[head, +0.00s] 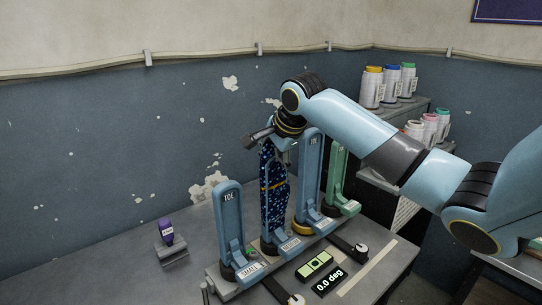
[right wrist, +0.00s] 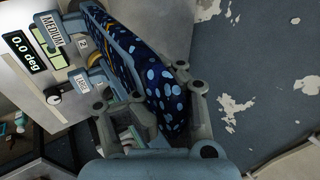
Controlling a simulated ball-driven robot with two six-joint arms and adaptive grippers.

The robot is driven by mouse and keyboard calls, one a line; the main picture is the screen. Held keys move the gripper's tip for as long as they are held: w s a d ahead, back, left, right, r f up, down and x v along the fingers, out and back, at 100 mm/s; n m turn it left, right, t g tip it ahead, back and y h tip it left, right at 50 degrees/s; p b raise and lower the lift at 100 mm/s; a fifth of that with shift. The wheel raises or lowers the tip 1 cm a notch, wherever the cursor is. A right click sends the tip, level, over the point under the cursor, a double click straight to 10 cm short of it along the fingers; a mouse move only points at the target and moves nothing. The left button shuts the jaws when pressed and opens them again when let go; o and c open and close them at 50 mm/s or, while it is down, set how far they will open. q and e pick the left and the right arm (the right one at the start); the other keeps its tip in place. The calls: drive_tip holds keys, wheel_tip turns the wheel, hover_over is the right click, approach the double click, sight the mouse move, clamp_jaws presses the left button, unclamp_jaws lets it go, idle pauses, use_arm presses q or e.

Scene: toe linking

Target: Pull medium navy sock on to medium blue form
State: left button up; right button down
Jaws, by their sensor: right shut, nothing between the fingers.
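The navy sock (head: 268,205), dark with light blue dots and a mustard band, is on the upright medium blue form (head: 270,240), covering most of its height. In the right wrist view, the sock (right wrist: 140,62) runs up the form, whose label (right wrist: 52,28) reads MEDIUM. My right gripper (head: 270,142) is at the top of the sock in the head view. It is shut with nothing held; its finger links show on both sides of the sock's upper end in the right wrist view (right wrist: 165,105). The gripper hides the sock's top end. My left gripper is out of view.
A small blue form (head: 229,215) stands left of it; another blue form (head: 311,175) and a green form (head: 338,165) stand right. A display (head: 329,281) reads 0.0 deg. A purple object (head: 166,230) stands on the left table. Thread cones (head: 372,87) stand at back right.

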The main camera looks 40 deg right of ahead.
drive_tip(key=shift+f, duration=0.1)
idle(0.3)
drive_tip(key=c, duration=2)
unclamp_jaws()
drive_tip(key=o, duration=1.1)
drive_tip(key=shift+s, duration=0.1)
drive_tip(key=shift+c, duration=0.3)
